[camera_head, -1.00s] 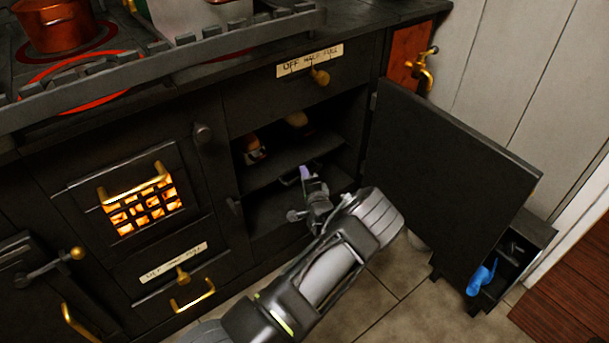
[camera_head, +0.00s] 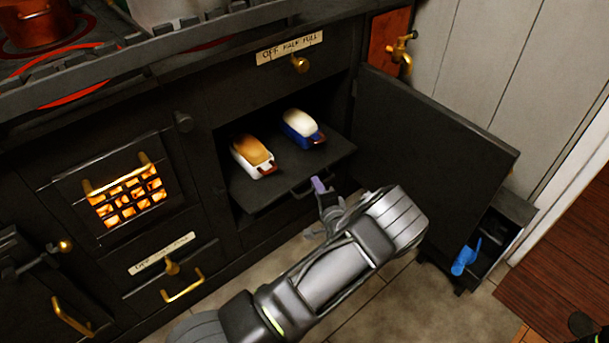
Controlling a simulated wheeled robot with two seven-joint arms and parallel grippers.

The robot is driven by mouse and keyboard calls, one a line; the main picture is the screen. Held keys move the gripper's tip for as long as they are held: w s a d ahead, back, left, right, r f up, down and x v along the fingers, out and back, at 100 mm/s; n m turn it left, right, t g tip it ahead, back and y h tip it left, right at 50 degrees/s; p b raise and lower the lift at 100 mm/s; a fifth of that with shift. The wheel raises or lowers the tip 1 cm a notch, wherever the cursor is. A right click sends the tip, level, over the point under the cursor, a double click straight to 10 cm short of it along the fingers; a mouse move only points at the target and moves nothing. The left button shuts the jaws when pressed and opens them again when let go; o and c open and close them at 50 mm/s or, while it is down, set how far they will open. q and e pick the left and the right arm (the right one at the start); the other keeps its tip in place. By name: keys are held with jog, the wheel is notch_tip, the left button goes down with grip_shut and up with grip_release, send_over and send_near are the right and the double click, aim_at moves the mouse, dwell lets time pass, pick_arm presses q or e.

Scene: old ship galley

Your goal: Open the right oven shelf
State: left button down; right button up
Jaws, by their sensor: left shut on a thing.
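The right oven's dark door (camera_head: 435,150) stands swung open to the right. Its dark shelf (camera_head: 265,196) is slid partway out of the compartment, beyond the front opening. Two loaf tins sit on the shelf: a white one with a browned loaf (camera_head: 253,155) and a blue one with a pale loaf (camera_head: 301,128). My left gripper (camera_head: 322,190) is at the shelf's front edge, shut on the shelf's handle (camera_head: 309,189), which the fingers partly hide. My right gripper is not in view.
The lit oven grate (camera_head: 130,200) is left of the compartment. A small dark box (camera_head: 492,240) with a blue item (camera_head: 465,257) stands on the floor beyond the open door. Tiled floor (camera_head: 400,300) lies in front. A brass tap (camera_head: 402,50) is at upper right.

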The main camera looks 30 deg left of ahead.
pick_arm(q)
jog(key=s+d, duration=0.3)
jog(key=d, duration=0.8)
jog(key=shift+s+d, duration=0.2)
jog(key=c, duration=1.5)
grip_release()
jog(key=shift+o, duration=0.2)
jog(key=p+v, duration=0.2)
jog(key=v, duration=0.5)
jog(key=shift+s+d, duration=0.25)
